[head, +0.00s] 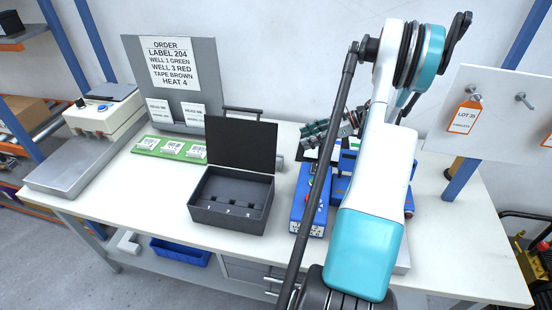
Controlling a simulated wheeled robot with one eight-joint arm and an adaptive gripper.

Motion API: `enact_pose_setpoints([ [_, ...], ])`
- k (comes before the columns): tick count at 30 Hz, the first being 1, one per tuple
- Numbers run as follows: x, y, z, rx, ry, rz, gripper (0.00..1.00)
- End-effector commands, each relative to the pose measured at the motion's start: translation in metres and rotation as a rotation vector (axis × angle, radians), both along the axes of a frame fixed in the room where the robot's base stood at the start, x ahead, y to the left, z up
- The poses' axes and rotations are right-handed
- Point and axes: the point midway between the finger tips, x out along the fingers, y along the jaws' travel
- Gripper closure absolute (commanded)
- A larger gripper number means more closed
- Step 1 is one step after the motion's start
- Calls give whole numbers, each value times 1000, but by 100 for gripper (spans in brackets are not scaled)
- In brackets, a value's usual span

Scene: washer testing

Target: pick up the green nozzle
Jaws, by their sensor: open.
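I cannot make out a green nozzle for certain; my arm covers much of the bench's right half. My gripper (320,132) shows as a dark, jointed shape beyond the arm, above the back of the bench. It is open, with nothing visible in it. A blue unit (310,210) with a label on its front stands below it, left of my arm. More blue parts (339,190) show beside my arm, mostly hidden.
An open black case (228,215) with numbered wells stands mid-bench. Behind it are a green labelled strip (170,148) and an order board (171,65). A beige machine (104,112) stands left. A white pegboard (495,115) with tags is right. Bare bench (150,195) lies left of the case.

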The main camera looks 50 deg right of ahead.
Motion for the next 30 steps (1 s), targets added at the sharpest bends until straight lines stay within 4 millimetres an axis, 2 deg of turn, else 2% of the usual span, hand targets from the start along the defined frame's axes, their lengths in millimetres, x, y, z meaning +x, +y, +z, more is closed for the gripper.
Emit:
enact_pose_setpoints([
  [2, -8, -1, -10, -2, 10, 9, 55],
  [4, -5, 3, -15, -3, 13, 14, 55],
  [15, 40, 38, -45, -3, 12, 13, 55],
  [25, 56, 48, -52, -2, 11, 12, 55],
  [30, 77, 57, -59, -2, 11, 14, 55],
])
